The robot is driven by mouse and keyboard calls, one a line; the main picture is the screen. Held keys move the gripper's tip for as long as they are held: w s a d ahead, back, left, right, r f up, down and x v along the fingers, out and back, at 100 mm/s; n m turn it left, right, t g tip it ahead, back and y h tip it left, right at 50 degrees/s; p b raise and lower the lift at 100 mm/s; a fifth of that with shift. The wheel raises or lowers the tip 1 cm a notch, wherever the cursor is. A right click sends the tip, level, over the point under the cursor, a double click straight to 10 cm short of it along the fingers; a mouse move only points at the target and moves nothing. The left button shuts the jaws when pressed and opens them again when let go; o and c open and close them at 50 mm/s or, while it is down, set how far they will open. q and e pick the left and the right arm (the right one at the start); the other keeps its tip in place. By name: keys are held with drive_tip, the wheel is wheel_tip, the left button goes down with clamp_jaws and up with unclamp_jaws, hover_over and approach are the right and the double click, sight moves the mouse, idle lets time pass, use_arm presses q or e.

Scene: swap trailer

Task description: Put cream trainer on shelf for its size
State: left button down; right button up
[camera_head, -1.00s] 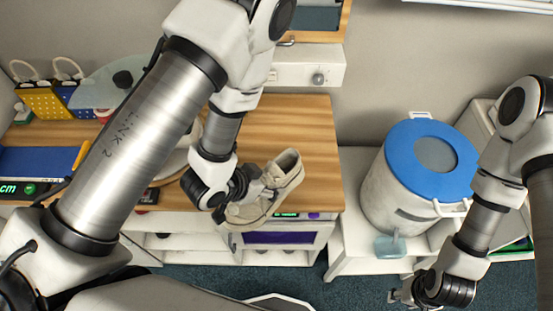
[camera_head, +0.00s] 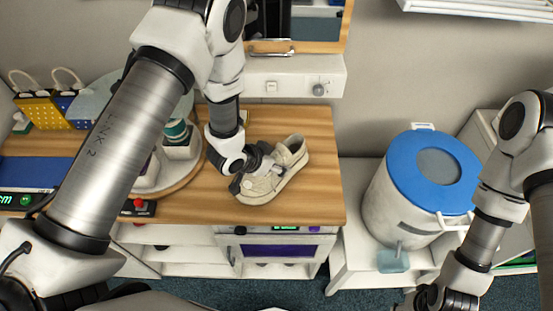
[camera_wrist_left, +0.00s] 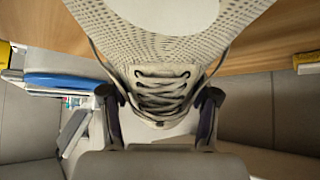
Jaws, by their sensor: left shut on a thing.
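The cream trainer (camera_head: 268,178) is over the right part of the wooden counter (camera_head: 318,150), tilted, with its toe toward the lower left. I cannot tell whether its sole touches the wood. My left gripper (camera_head: 258,168) is shut on the trainer's upper. In the left wrist view the trainer's laces and perforated upper (camera_wrist_left: 160,85) sit between the two fingers (camera_wrist_left: 160,115). White shelves (camera_head: 190,253) show below the counter's front edge; their size marks are not readable. My right arm hangs at the right, and its fingers are out of the picture.
A round turntable (camera_head: 150,185) with items stands left of the trainer. A red-button box (camera_head: 139,207) sits at the counter's front edge. A dark-fronted unit with a small green display (camera_head: 285,248) is under the counter. A blue-lidded bin (camera_head: 432,165) stands right.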

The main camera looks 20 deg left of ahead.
use_arm(q)
drive_tip(key=shift+f, duration=0.1)
drive_tip(key=shift+c, duration=1.3)
unclamp_jaws()
